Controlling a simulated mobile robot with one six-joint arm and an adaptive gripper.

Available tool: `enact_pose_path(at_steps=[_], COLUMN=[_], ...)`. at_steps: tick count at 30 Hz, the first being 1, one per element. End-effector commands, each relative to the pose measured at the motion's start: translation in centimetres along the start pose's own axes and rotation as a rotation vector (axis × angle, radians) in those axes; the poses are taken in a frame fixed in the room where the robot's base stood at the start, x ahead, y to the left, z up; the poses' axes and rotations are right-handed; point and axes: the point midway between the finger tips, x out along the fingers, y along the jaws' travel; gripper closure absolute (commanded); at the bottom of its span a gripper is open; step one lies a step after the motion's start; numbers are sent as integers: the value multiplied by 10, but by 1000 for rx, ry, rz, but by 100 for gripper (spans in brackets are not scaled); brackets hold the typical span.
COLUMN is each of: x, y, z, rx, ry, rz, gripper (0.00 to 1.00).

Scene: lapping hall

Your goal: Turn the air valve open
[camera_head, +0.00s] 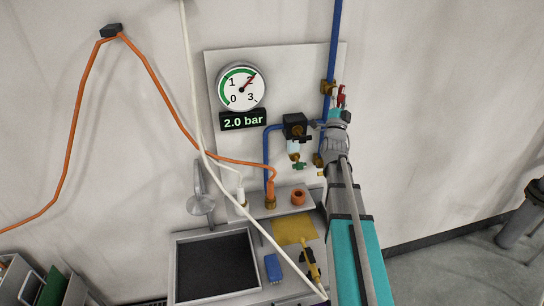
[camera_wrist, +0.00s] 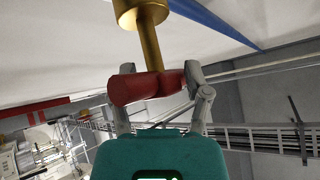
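The air valve's red handle (camera_head: 341,95) is at the upper part of the blue pipe, right of the gauge board's middle. In the wrist view the red handle (camera_wrist: 145,88) sits on a brass stem (camera_wrist: 151,45), between the fingers of my gripper (camera_wrist: 160,78). The right finger appears to touch the handle's right end. The left finger is partly hidden behind the handle, so a firm grip cannot be made out. In the head view my gripper (camera_head: 340,114) is just below the handle and partly covers the valve. The gauge (camera_head: 241,87) needle points near 2; the display (camera_head: 246,120) reads 2.0 bar.
A blue pipe (camera_head: 335,35) runs up the wall board. A filter unit (camera_head: 295,128) with a green knob sits left of my arm. Wall to the right is clear.

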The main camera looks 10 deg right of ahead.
Motion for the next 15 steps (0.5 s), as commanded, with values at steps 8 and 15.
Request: enact_pose_path(at_steps=[8, 15], x=[1, 1], y=[-1, -1], z=[-1, -1], rx=[92, 168], ry=[26, 47], rz=[91, 167], gripper=[39, 39])
